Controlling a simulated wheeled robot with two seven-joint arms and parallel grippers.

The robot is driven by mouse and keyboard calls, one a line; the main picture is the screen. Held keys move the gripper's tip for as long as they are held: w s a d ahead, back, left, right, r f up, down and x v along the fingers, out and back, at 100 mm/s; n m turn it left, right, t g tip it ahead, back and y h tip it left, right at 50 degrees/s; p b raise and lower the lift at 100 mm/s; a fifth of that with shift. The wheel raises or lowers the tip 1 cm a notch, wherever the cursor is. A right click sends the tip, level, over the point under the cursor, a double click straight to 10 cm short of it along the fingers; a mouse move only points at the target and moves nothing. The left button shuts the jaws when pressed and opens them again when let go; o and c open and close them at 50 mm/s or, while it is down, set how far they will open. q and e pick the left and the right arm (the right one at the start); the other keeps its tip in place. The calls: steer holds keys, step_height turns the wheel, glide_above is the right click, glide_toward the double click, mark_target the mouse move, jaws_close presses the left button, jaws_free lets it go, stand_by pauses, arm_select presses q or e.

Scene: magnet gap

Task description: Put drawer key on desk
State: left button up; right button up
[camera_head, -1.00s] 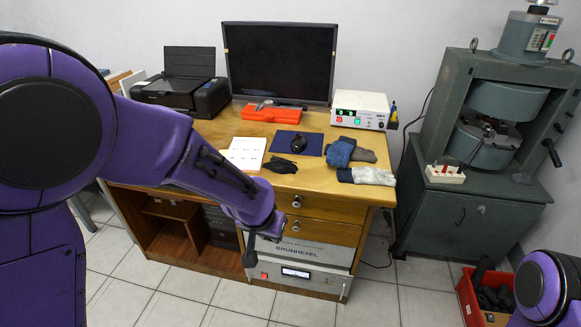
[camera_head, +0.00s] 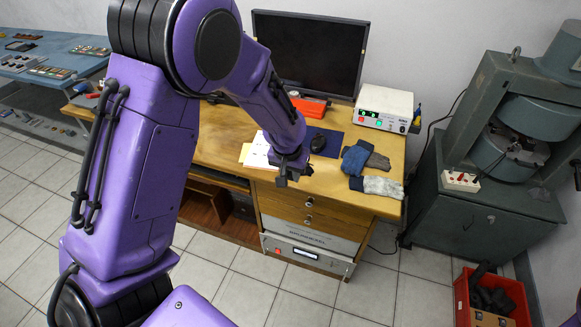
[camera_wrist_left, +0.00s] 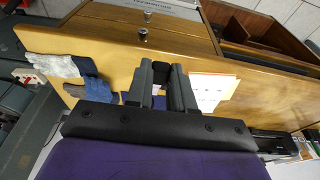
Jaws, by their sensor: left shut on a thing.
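My left gripper (camera_head: 291,180) is over the front edge of the wooden desk (camera_head: 340,193), above the drawer side. The desk's front edge and drawers (camera_wrist_left: 170,22) lie beyond the fingertips there. My right gripper is not in view.
A blue-grey glove (camera_head: 355,160) and a pale glove (camera_head: 384,187) lie at the desk's right. White paper (camera_head: 258,153), a dark mat (camera_head: 331,146), a monitor (camera_head: 307,52) and a white instrument (camera_head: 385,107) are on it too. Bare wood shows near the front right.

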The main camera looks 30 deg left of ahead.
arm_select(q)
steer(key=w+a+f+p, duration=0.1)
steer(key=w+a+f, duration=0.1)
steer(key=w+f, duration=0.1)
steer(key=w+a+f, duration=0.2)
steer(key=w+f, duration=0.1)
steer(key=w+a+f+p, duration=0.1)
steer(key=w+a+f, duration=0.2)
steer(key=shift+w+f+p, duration=0.15)
steer(key=shift+w+p, duration=0.15)
steer(key=shift+s+p+x, duration=0.25)
steer(key=shift+p+x, duration=0.55)
steer(key=shift+x, duration=0.3)
steer(key=shift+f, duration=0.4)
steer(key=shift+f, duration=0.15)
steer(key=shift+f+b, duration=0.4)
steer(key=shift+b, duration=0.2)
steer(key=o, duration=0.9)
steer(key=shift+r, duration=0.1)
steer(key=shift+c, duration=0.2)
